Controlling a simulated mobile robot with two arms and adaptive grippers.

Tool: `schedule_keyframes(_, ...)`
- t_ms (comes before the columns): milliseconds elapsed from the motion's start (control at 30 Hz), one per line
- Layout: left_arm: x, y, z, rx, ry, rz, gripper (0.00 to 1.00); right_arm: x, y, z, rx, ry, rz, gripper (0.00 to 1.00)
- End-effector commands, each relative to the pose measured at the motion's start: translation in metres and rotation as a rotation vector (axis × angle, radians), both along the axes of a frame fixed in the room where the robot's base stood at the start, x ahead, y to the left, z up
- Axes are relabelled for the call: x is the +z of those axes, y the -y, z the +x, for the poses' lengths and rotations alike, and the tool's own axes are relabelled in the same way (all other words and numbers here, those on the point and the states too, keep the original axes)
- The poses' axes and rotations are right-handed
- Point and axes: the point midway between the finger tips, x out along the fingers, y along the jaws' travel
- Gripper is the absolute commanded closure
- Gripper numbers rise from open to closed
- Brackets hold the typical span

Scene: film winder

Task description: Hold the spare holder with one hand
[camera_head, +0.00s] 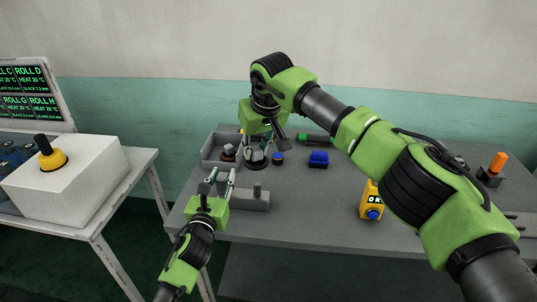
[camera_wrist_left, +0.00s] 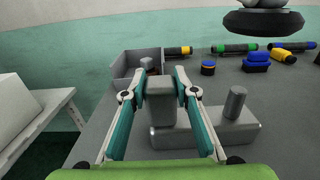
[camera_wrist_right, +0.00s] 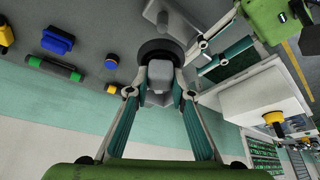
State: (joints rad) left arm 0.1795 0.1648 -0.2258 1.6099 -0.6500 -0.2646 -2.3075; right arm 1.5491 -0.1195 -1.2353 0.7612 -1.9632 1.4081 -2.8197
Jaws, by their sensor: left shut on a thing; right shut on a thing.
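The grey spare holder (camera_head: 255,200), a low block with upright posts, is on the table near its left front edge. My left gripper (camera_head: 217,180) is shut on one upright post of it. In the left wrist view, the post (camera_wrist_left: 160,88) is between the fingers, and a second, round post (camera_wrist_left: 236,102) stands free to the right. My right gripper (camera_head: 258,147) is shut on a grey block-shaped piece (camera_wrist_right: 159,78) with a black round disc (camera_wrist_right: 161,50). This disc (camera_wrist_left: 263,22) also shows at the top of the left wrist view, higher than the holder.
A grey bin (camera_head: 213,152) with small parts lies behind the holder. A blue block (camera_head: 318,159), a green-ended roller (camera_head: 316,139) and a small blue-topped part (camera_head: 277,157) lie to the right. A yellow OK device (camera_head: 371,201) stands farther right. A white box (camera_head: 65,180) is on the left table.

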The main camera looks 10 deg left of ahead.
Motion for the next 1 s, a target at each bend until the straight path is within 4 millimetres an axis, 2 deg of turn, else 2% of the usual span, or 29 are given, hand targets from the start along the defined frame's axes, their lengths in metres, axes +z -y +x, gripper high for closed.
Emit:
schedule_keyframes(467, -0.001, 0.0, 0.0, 0.0, -0.002, 0.0, 0.94, -0.001, 0.0, 0.0, 0.0, 0.001, -0.002, 1.0)
schedule_keyframes(1000, -0.001, 0.0, 0.0, 0.0, -0.001, 0.0, 0.94, -0.05, 0.0, 0.0, 0.0, 0.0, -0.001, 1.0)
